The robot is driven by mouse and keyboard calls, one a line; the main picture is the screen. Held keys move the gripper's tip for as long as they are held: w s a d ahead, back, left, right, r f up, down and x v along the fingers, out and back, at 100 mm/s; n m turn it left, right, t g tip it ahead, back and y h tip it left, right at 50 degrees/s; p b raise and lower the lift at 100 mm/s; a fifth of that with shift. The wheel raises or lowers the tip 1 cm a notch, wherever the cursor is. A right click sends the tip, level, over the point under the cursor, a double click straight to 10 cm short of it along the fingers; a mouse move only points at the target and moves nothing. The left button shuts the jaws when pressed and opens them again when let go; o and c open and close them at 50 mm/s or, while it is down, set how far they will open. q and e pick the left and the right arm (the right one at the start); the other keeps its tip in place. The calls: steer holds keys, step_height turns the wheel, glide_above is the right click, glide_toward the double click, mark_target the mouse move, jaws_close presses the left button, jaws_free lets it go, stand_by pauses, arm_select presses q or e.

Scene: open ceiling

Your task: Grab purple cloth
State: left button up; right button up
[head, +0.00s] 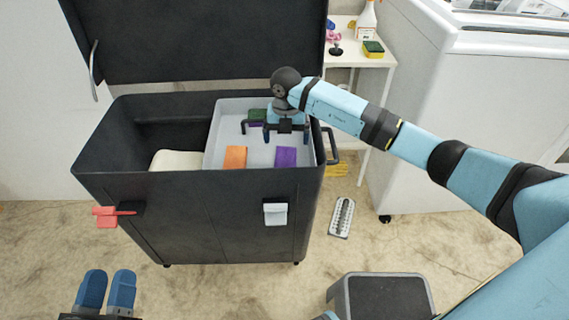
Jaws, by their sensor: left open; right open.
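The purple cloth (286,157) lies in the white tray (217,152) inside the black cart (190,210), near the tray's front edge. An orange cloth (236,157) lies to its left. My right gripper (286,138) is over the tray, open, with its fingers pointing down. It is just behind and above the purple cloth; I cannot tell whether it touches anything. A green and dark item (257,115) lies behind it, partly hidden. My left gripper (106,292) is at the bottom left, in front of the cart, open and empty.
The cart's raised lid (200,40) stands behind. A cream item (176,160) lies in the cart's left part. A white shelf (345,58) holds a sponge (373,49) and a spray bottle (366,22). A grey-topped stool (388,298) and a grater-like item (342,217) are on the floor.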

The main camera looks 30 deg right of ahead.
mark_target(285, 159)
step_height(285, 159, down, 4)
steer(key=shift+r+b, duration=0.1)
steer(key=shift+b, duration=0.3)
steer(key=f+b, duration=0.1)
steer(key=f, duration=0.1)
steer(key=f+b, duration=0.1)
steer(key=f, duration=0.2)
steer(key=shift+s+a, duration=0.15)
steer(key=shift+a, duration=0.05)
arm_select(q)
steer(key=shift+g, duration=0.8)
steer(key=f, duration=0.4)
steer(key=shift+w+d+f, duration=0.1)
steer(key=shift+w+d, duration=0.05)
steer(key=shift+d, duration=0.15)
arm_select(e)
steer(key=shift+r, duration=0.1)
steer(key=shift+c, duration=0.5)
steer(key=c, duration=0.9)
